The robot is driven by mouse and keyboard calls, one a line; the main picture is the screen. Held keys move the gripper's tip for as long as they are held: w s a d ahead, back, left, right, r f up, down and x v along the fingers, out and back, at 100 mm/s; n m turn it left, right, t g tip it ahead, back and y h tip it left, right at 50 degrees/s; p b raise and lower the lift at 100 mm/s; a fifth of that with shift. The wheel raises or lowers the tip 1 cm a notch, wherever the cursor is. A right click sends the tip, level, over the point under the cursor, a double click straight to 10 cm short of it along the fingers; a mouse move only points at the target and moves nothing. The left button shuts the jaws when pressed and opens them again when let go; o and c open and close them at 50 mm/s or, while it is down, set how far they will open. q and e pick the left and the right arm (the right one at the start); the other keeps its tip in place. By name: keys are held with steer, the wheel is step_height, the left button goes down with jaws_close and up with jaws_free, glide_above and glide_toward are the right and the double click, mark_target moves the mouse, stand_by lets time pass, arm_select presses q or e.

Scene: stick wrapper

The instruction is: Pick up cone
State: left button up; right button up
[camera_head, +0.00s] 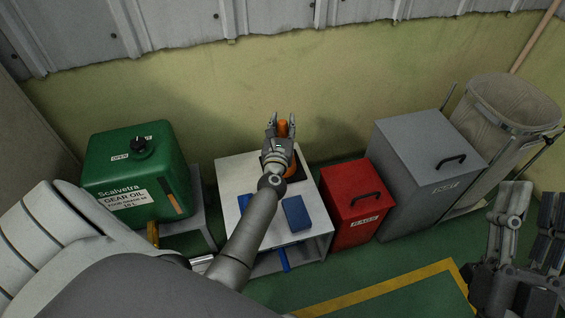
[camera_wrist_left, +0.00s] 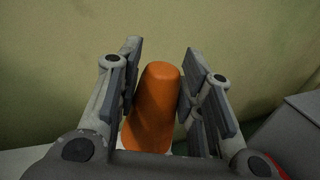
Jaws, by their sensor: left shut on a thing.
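The orange cone (camera_head: 283,128) is at the back of the white table (camera_head: 232,172), between the fingers of my left gripper (camera_head: 281,122). In the left wrist view the cone (camera_wrist_left: 154,105) stands between the two finger pads (camera_wrist_left: 160,85), its rounded top pointing away from the palm. My left gripper is shut on it. The cone's lower part is mostly hidden by my gripper and wrist, so I cannot tell whether it touches the table. My right gripper (camera_head: 528,222) is at the lower right, its fingers apart and empty.
Blue items (camera_head: 296,213) lie on the table. A green gear oil tank (camera_head: 150,160) stands left. A red bin (camera_head: 352,185), a grey bin (camera_head: 415,150) and a bag-lined bin (camera_head: 510,105) stand right. A wall is close behind.

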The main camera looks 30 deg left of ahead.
arm_select(q)
jaws_close()
steer(key=shift+r, duration=0.1)
